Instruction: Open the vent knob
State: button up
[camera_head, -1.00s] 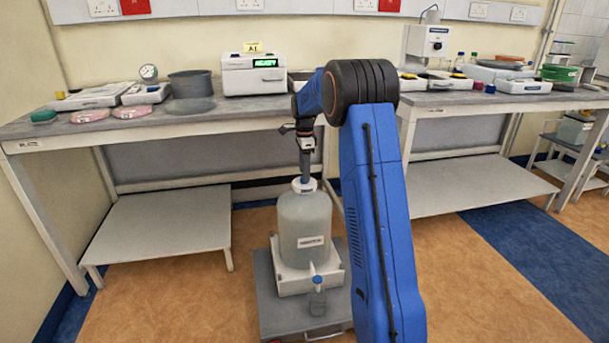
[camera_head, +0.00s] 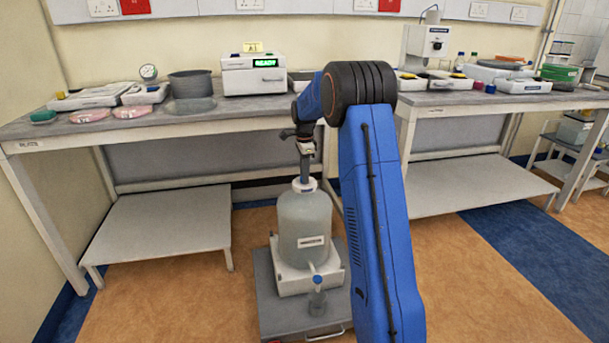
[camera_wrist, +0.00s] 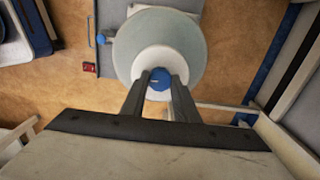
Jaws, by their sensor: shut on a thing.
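The vent knob (camera_wrist: 158,80) is a small blue round knob with a pale mark on its top. It sits in the centre of the white cap (camera_wrist: 146,61) of a translucent carboy (camera_head: 305,222), which stands upright. My gripper (camera_wrist: 159,85) is shut on the knob, one dark finger on each side, pointing down from above. In the head view my gripper (camera_head: 304,176) is at the top of the carboy, and the knob is mostly hidden there.
The carboy stands on a low grey cart (camera_head: 278,315). A spigot with a blue handle (camera_head: 317,280) sticks out at its front. Benches with instruments (camera_head: 254,76) stand behind, left and right. Floor is open at right.

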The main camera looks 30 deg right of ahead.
jog(key=shift+n, duration=0.3)
jog(key=n, duration=0.8)
jog(key=shift+n, duration=0.3)
jog(key=n, duration=0.4)
jog(key=shift+n, duration=2.2)
jog(key=o, duration=1.1)
jog(key=shift+c, duration=0.2)
